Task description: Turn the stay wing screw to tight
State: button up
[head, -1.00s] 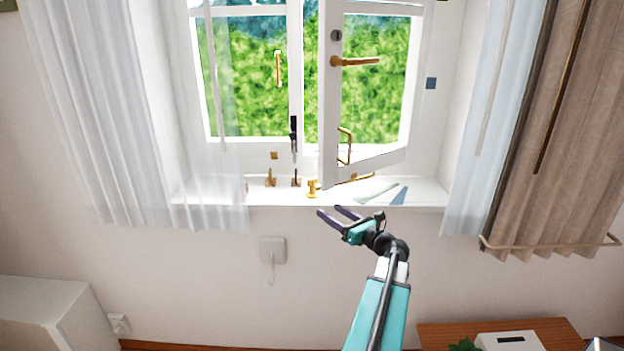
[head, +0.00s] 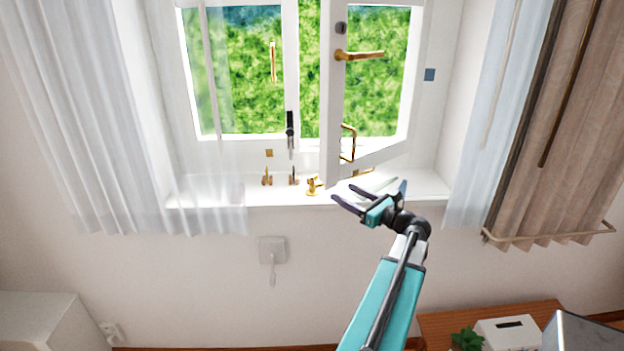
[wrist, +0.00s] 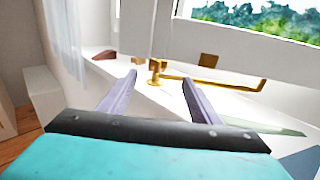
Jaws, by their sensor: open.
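The stay wing screw (head: 313,185) is a small brass fitting on the white window sill, at the lower left corner of the open window sash (head: 335,110). In the wrist view the wing screw (wrist: 157,72) stands at the left end of a long brass stay bar (wrist: 205,83), between and beyond my fingertips. My gripper (head: 343,192) is open and empty, in front of the sill and to the right of the wing screw. Its two purple fingers (wrist: 160,82) point toward the sill. Whether the screw is loose or tight cannot be told.
Two small brass pegs (head: 280,179) stand on the sill (head: 215,195) to the left. The open sash hangs above the sill. Flat pale and blue-grey pieces lie on the sill at right in the wrist view (wrist: 300,160). Sheer curtains (head: 95,130) hang at the left.

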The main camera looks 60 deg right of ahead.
aim_at(313, 177)
jog(key=shift+w, duration=0.3)
jog(key=p+x, duration=0.5)
jog(key=x, duration=0.7)
jog(key=shift+w+r, duration=0.15)
jog(key=shift+w+d, duration=0.1)
jog(key=shift+w, duration=0.6)
jog(key=c, duration=1)
jog(key=shift+c, duration=0.2)
